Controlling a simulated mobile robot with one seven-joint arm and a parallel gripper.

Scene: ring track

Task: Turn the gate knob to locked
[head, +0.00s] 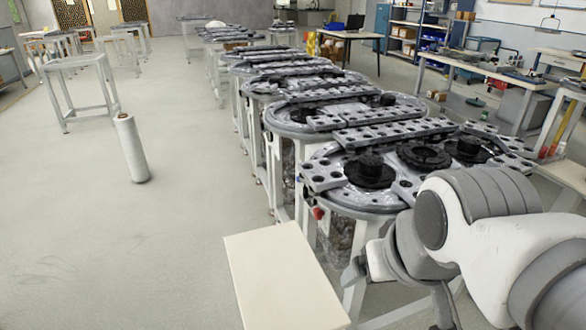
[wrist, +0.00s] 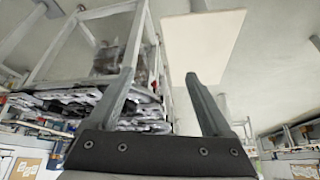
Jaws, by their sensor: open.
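I cannot make out the gate knob for certain in either view. A small red knob-like part (head: 318,213) sits on the side of the nearest ring-track station (head: 325,196), below its top and left of my arm. It is too small to tell whether it is the gate knob or how it is turned. In the wrist view my gripper (wrist: 160,76) has its two grey fingers wide apart, with nothing between them. The fingers point toward the station's white leg frame (wrist: 118,72) and a cream panel (wrist: 203,45), without visible contact.
The cream panel (head: 285,275) lies left of my arm, in front of the station. A row of similar stations (head: 290,85) runs away behind it. A white roll (head: 131,150) stands on the open floor at left. Workbenches (head: 480,70) stand at right.

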